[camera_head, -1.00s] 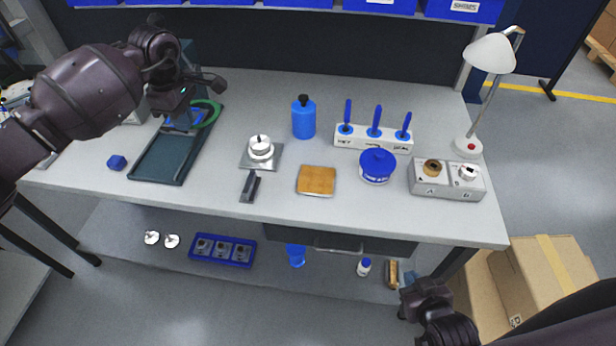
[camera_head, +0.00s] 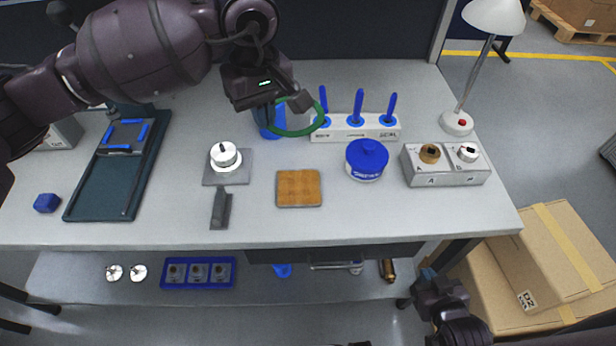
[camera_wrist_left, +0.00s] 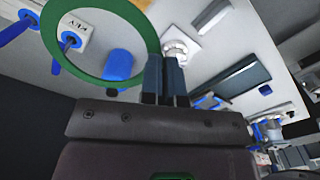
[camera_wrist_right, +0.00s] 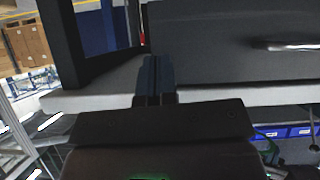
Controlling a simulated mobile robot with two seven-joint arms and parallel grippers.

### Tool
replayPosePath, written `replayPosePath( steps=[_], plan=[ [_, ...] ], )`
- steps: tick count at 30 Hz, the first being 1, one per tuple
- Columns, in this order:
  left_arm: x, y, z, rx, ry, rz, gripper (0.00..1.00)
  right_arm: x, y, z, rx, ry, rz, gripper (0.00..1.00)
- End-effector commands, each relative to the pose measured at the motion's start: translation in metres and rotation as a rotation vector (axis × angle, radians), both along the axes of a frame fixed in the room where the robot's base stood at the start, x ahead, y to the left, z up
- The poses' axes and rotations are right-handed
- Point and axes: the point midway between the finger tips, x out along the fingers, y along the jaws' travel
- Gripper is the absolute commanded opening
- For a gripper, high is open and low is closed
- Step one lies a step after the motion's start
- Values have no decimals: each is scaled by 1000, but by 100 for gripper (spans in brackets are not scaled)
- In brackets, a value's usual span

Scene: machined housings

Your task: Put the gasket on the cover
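The green ring gasket (camera_head: 322,118) hangs at the fingertips of my left gripper (camera_head: 284,104), above the back middle of the table. In the left wrist view the gasket (camera_wrist_left: 52,45) extends to the left of the nearly closed fingers (camera_wrist_left: 165,75).
A blue bottle (camera_head: 266,118) stands partly hidden behind the gasket. A rack with blue pegs (camera_head: 355,134), a blue tub (camera_head: 366,160) and a grey box (camera_head: 446,174) stand right. A wooden block (camera_head: 298,188) and dark block (camera_head: 220,210) lie in front. A dark tray (camera_head: 95,190) lies left.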

Motion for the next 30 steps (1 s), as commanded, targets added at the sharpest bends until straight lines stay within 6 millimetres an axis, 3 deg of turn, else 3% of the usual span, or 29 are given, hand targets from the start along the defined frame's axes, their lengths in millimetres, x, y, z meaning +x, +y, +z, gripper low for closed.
replayPosePath(
  steps=[4, 8, 24, 30],
  plan=[
    [-11, 0, 0, 0, 1, -61, 0, 1, 0, 4, 0, -5, 0, 0],
    [-10, 0, -13, 0, 4, -75, 0, 0, 0, 4, -2, -2, 0, 0],
    [-10, 0, -127, 0, 4, -72, 0, -7, -3, -1, -5, 18, -1, 0],
    [-10, 0, -153, 0, 2, -73, 0, -2, -2, 2, -4, 7, 1, 0]
  ],
)
